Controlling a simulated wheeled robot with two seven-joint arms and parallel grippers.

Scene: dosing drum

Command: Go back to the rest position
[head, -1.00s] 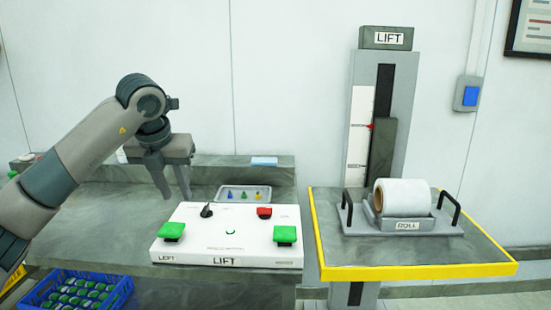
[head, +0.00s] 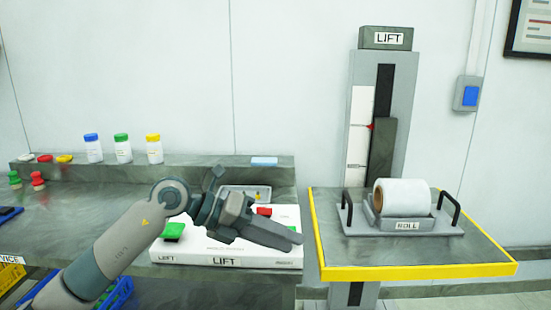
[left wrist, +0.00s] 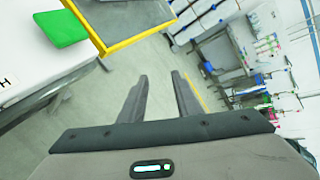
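My left gripper (head: 292,236) is in front of the white LIFT control box (head: 190,258) and points to the right. It hides the right part of the box's top. In the left wrist view my two fingers (left wrist: 160,78) stand apart with nothing between them, over the floor. The box's left green button (head: 173,230) and red button (head: 264,211) show; a green button also shows in the left wrist view (left wrist: 62,28). My right gripper is not in view.
The yellow-edged lift platform (head: 420,272) stands right of the box, with a white roll (head: 405,193) in a cradle on it. Capped bottles (head: 123,149) stand on the back ledge. A blue crate (head: 122,293) is partly behind my arm. A small tray (head: 232,193) lies behind the box.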

